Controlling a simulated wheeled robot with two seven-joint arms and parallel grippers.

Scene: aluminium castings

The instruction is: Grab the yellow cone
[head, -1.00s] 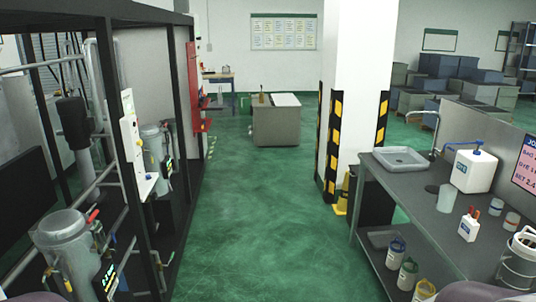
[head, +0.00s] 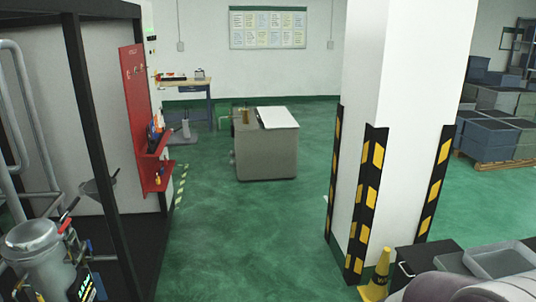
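The yellow cone (head: 377,277) stands on the green floor at the foot of the white pillar, at the lower right of the head view. Its lower right side is close to a dark bin, and its base reaches the bottom edge of the picture. Part of my own arm shows as a grey rounded shape at the lower right, just right of the cone. Neither of my grippers is in view.
The white pillar (head: 400,120) with black and yellow guards stands right of centre. A grey cabinet (head: 265,155) stands ahead. Dark framing with equipment lines the left. A grey tray (head: 500,260) is at lower right. The green floor (head: 240,240) between is clear.

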